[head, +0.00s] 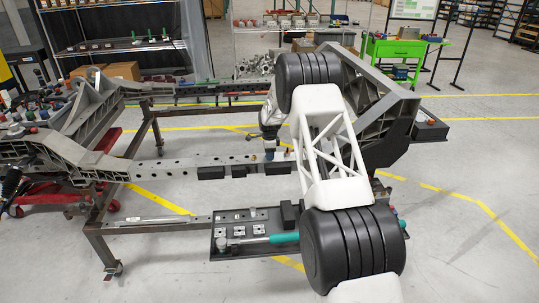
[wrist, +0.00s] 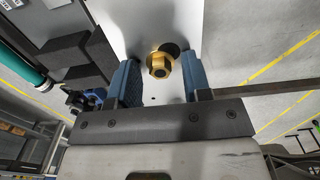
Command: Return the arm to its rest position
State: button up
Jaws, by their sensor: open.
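My arm (head: 335,140) is white with black joints and reaches out over the chassis fixture. My gripper (head: 268,153) is small in the head view and points down at the long grey beam (head: 185,168). In the wrist view my gripper (wrist: 158,72) has two blue fingers spread apart. A brass hex fitting (wrist: 159,66) shows between the fingers, on a pale metal plate (wrist: 150,25), with gaps on both sides. I cannot tell how far the fingertips are above the plate.
A dark tray (head: 262,213) with a teal-handled tool (head: 283,238) and small metal blocks lies in front of the beam. Large grey chassis brackets (head: 390,125) stand at right and left. Shelves (head: 125,45) and a green cart (head: 397,48) are behind. Floor at front right is clear.

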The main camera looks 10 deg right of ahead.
jog(key=shift+r, duration=0.1)
dwell(0.3)
grip_shut()
jog(key=shift+r, duration=0.1)
jog(key=shift+r, duration=1.15)
jog(key=w+d+r, duration=0.1)
jog(key=d+r, duration=0.7)
jog(key=d, duration=0.1)
